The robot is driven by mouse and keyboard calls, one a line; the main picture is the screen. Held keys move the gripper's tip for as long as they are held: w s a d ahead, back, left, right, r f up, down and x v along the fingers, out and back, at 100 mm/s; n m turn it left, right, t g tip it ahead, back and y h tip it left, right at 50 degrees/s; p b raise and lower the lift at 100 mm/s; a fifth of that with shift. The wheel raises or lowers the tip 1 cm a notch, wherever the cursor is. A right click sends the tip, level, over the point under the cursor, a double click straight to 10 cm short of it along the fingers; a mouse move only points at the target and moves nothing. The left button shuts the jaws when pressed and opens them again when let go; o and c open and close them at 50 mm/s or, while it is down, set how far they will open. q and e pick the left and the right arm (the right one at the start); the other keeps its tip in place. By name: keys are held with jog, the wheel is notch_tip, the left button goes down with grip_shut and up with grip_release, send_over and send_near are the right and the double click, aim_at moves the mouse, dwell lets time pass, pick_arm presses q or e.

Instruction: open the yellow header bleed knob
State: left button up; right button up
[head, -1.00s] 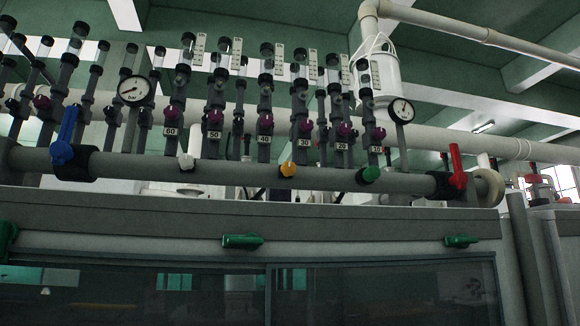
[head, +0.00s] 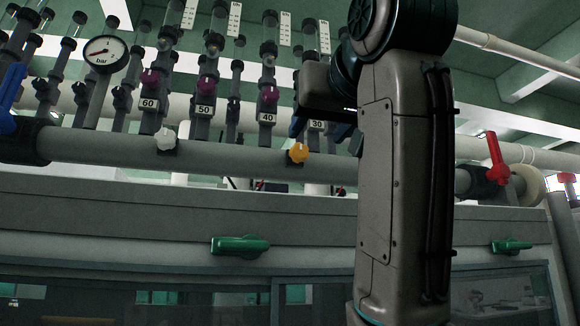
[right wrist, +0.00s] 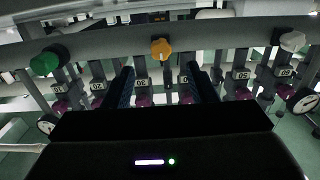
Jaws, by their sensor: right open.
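The yellow knob (head: 297,153) sits on the front of the grey header pipe (head: 230,158), below the tubes labelled 40 and 30. It also shows in the right wrist view (right wrist: 160,48), in line with the gap between my fingers and beyond their tips. My right gripper (head: 321,127) is beside and above the knob in the head view, partly hidden by my own arm. In the right wrist view its two dark blue fingers (right wrist: 162,80) are spread wide with nothing between them. My left gripper is not in view.
A white knob (head: 166,139) and a green knob (right wrist: 45,62) flank the yellow one on the pipe. A red valve handle (head: 496,158) is at the right and a pressure gauge (head: 104,54) at the left. Labelled tubes stand above the pipe.

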aim_at(301, 149)
jog(key=x, duration=0.2)
jog(key=p+x, duration=0.1)
jog(key=x, duration=0.2)
jog(key=r+x, duration=0.1)
jog(key=x, duration=0.1)
jog(key=shift+w+a+p, duration=0.1)
jog(key=shift+w+p, duration=0.1)
jog(key=shift+p, duration=0.1)
jog(key=shift+w+a, duration=0.15)
jog(key=shift+w, duration=0.4)
jog(key=shift+w+f, duration=0.1)
jog(key=shift+w, duration=0.2)
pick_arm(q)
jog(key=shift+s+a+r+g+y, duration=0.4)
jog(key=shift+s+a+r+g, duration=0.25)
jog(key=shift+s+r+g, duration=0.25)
pick_arm(e)
jog(key=shift+s, duration=0.1)
jog(key=c, duration=1)
